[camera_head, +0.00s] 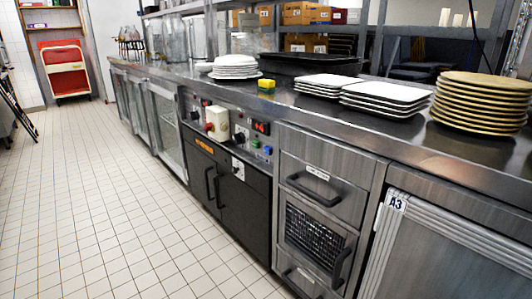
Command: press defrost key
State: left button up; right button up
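A control panel (228,133) runs along the counter front above two black cabinet doors. On it are a green key (255,143) and a blue key (267,150) at the right, below a lit red display (261,127). No lettering on the keys is legible, so I cannot tell which one is the defrost key. A cream box (217,122) with a red button (209,127) sticks out from the panel's middle and may hide part of it. Neither of my grippers is in view.
Drawers (323,187) with protruding handles stand right of the black doors. The tiled floor (110,200) in front is clear.

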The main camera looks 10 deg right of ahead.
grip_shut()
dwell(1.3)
